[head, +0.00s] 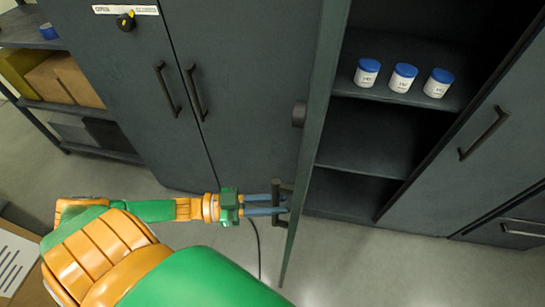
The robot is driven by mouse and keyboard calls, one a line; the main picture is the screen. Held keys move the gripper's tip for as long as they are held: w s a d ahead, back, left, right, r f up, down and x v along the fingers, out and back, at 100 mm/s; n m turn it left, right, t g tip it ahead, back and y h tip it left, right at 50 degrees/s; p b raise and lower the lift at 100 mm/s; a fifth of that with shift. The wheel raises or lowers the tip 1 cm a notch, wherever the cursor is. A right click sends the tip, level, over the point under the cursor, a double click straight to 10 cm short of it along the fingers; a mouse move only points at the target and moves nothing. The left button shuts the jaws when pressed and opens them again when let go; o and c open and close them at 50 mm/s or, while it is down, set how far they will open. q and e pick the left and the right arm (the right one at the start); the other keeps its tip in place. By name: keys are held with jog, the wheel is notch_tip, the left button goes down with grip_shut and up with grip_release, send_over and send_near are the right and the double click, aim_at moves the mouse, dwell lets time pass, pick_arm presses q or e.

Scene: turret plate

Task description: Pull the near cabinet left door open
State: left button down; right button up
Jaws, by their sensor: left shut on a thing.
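The near cabinet's left door (312,130) is dark grey and stands swung out, seen nearly edge-on. Its dark bar handle (283,190) is on the face toward my left gripper. My left gripper (280,204), with blue-grey fingers and a green body, is shut on this handle; the fingertips are partly hidden by it. The cabinet's inside (370,135) is open to view, with dark shelves. The cabinet's right door (470,150) is closed, with a black bar handle (484,133). My right gripper is not in view.
Three white jars with blue lids stand on the upper shelf, the middle one (403,78) among them. Another closed cabinet (235,70) is to the left, with two handles. A shelf rack with boxes (65,80) is at far left. Grey floor (370,270) is clear below.

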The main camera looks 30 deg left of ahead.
pick_arm(q)
jog(key=shift+a, duration=0.2)
jog(key=c, duration=0.8)
grip_release()
jog(key=shift+w, duration=0.1)
jog(key=shift+o, duration=0.2)
jog(key=b+v, duration=0.1)
jog(key=v, duration=0.6)
